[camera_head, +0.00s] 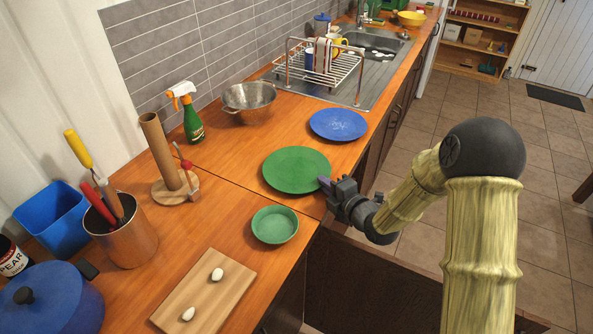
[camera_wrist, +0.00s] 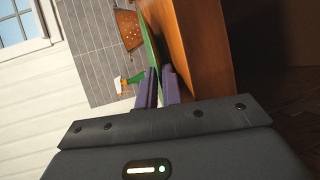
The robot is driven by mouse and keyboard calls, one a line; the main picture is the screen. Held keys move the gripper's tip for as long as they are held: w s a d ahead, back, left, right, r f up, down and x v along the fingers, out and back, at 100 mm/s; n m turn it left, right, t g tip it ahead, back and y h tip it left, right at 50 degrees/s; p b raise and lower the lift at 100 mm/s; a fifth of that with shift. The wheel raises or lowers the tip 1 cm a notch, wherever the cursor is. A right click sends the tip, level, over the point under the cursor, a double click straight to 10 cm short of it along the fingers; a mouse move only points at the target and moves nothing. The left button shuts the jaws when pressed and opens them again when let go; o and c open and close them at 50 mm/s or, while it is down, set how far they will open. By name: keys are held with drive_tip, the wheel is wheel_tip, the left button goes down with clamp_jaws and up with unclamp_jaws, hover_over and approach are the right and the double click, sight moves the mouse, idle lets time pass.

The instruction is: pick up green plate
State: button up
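The green plate (camera_head: 297,169) lies flat on the wooden counter, near its front edge. My gripper (camera_head: 325,184) is low at the plate's right edge, level with the counter. In the wrist view the plate shows edge-on as a thin green strip (camera_wrist: 152,48), running down toward the gap between the purple fingers of my gripper (camera_wrist: 160,86). The fingers are a little apart, with a narrow gap between them.
A small green bowl (camera_head: 275,225) stands in front of the plate, and a blue plate (camera_head: 338,124) lies behind it. A metal colander (camera_head: 249,101), a spray bottle (camera_head: 188,113) and a paper roll holder (camera_head: 167,165) stand farther left. The counter edge drops off beneath my arm.

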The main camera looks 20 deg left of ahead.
drive_tip(key=shift+c, duration=0.2)
clamp_jaws()
drive_tip(key=shift+r, duration=0.1)
drive_tip(key=shift+r, duration=0.1)
wheel_tip(320, 180, up, 10)
idle(0.3)
drive_tip(key=shift+d+f, duration=0.1)
drive_tip(key=shift+f, duration=0.1)
idle(0.3)
